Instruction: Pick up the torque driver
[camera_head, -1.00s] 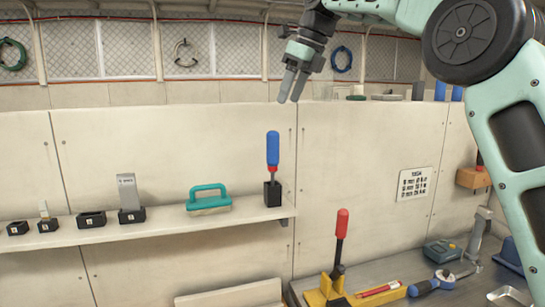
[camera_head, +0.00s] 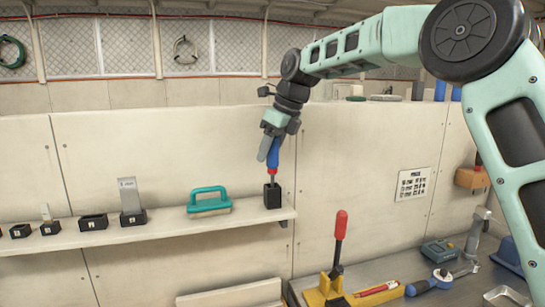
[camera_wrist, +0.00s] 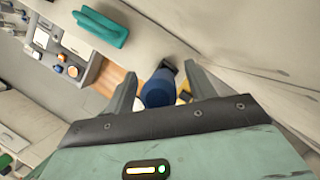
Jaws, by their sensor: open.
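The torque driver (camera_head: 273,153) has a blue handle with a red collar and stands upright in a black holder (camera_head: 272,196) at the right end of the wall shelf. My gripper (camera_head: 268,150) is at the handle from above, its fingers pointing down, and hides the handle's upper part. In the wrist view the blue handle (camera_wrist: 158,88) lies between the two spread fingers of my gripper (camera_wrist: 160,85). Gaps show on both sides of the handle, so the gripper is open around it.
The shelf (camera_head: 160,230) also holds a teal-handled brush (camera_head: 209,201) and several black holders to the left. Below, a bench carries a red-handled clamp (camera_head: 340,235) on a yellow base and a blue-handled tool (camera_head: 430,284). The wall (camera_head: 180,150) stands close behind the shelf.

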